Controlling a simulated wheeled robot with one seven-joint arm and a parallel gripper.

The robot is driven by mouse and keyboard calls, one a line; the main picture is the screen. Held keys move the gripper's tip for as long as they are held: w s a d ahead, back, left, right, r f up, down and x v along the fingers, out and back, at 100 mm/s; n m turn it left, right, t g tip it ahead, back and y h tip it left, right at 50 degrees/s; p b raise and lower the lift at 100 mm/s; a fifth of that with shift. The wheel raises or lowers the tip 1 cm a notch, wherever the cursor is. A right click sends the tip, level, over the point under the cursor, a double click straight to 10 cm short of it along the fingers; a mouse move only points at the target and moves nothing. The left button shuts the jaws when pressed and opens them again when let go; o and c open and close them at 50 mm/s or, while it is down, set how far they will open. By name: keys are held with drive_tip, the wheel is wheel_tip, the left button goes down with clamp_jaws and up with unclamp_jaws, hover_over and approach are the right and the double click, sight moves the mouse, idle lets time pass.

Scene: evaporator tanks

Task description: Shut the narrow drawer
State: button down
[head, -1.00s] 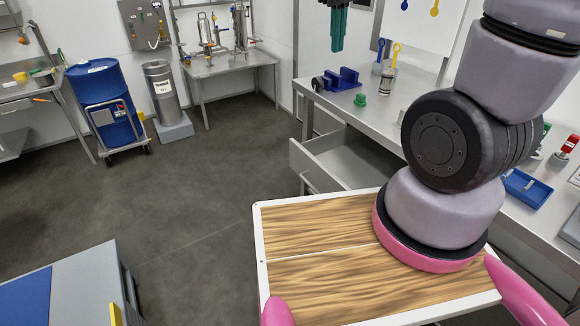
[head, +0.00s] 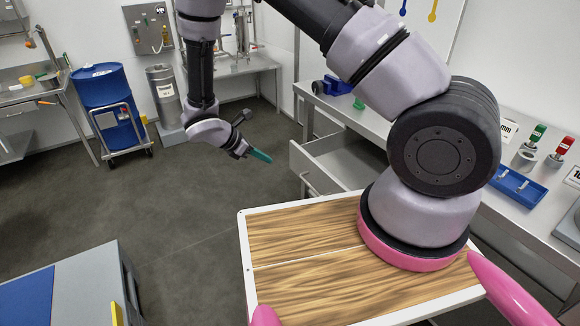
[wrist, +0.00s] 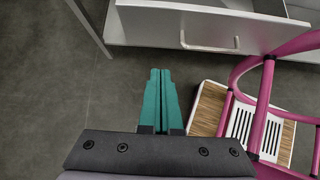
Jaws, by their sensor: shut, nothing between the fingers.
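The narrow drawer (head: 318,168) is grey and stands pulled out from under the long steel bench at the right of the head view. Its front panel with a bar handle faces left. In the wrist view the drawer front (wrist: 202,30) and its handle lie at the top, beyond the fingertips. My gripper (head: 262,156) has green fingers and is to the left of the drawer front in the head view, apart from it. In the wrist view its fingers (wrist: 160,75) are together with nothing between them.
The steel bench (head: 390,127) holds a blue fixture (head: 332,87) and a blue tray (head: 518,186). A blue drum (head: 105,105) on a cart and a grey bin (head: 163,90) stand at the back left. A grey cabinet (head: 85,290) is at the front left. The floor between is clear.

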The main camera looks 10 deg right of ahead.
approach(301, 169)
wheel_tip(301, 169, down, 4)
drive_tip(key=d, duration=0.1)
drive_tip(key=w+d, duration=0.1)
drive_tip(key=d, duration=0.1)
drive_tip(key=shift+w+d, duration=0.15)
drive_tip(key=shift+d, duration=0.25)
drive_tip(key=shift+d, duration=0.1)
drive_tip(key=w+d, duration=0.2)
drive_tip(key=d, duration=0.5)
drive_tip(key=w+d, duration=0.3)
drive_tip(key=d, duration=0.5)
drive_tip(key=w+d, duration=0.2)
drive_tip(key=d, duration=0.6)
drive_tip(key=shift+w+d+f, duration=0.1)
drive_tip(key=shift+w+d, duration=0.05)
drive_tip(key=shift+w, duration=0.1)
drive_tip(key=shift+w+d, duration=0.1)
drive_tip(key=shift+d, duration=0.15)
drive_tip(key=shift+d, duration=0.1)
